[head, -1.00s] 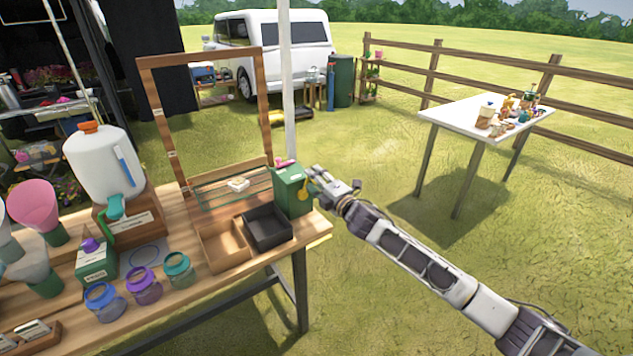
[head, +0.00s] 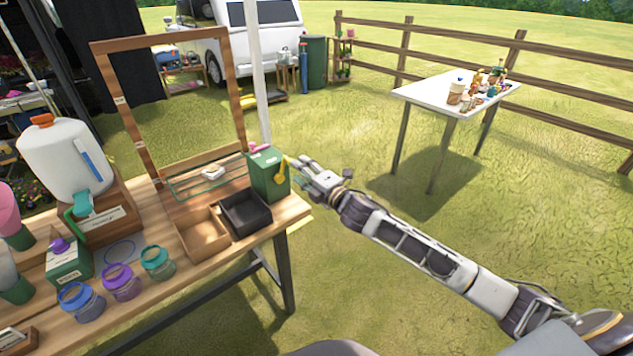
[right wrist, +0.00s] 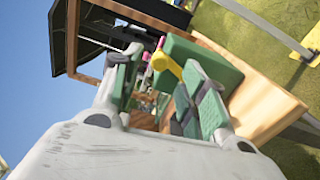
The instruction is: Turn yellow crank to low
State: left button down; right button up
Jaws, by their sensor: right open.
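The yellow crank (head: 280,173) is on the right side of a green box (head: 262,183) at the right end of the wooden table. My right gripper (head: 300,165) is open and empty just right of the box, with its fingers pointing toward the crank. In the right wrist view the crank (right wrist: 166,64) shows beyond and between the two green-padded fingers (right wrist: 158,88), with the green box (right wrist: 190,52) behind. I cannot tell whether a finger touches the crank. A pink part (head: 259,148) sits on top of the box. My left gripper is not in view.
A black tray (head: 246,222) and a wooden tray (head: 204,240) lie left of the box. A wooden frame (head: 238,95) and a white pole (head: 258,75) stand behind. Coloured jars (head: 122,284) line the front left.

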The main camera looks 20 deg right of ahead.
jog(key=v, duration=0.6)
dwell(0.5)
jog(key=shift+s, duration=0.1)
jog(key=shift+m, duration=0.3)
dwell(0.3)
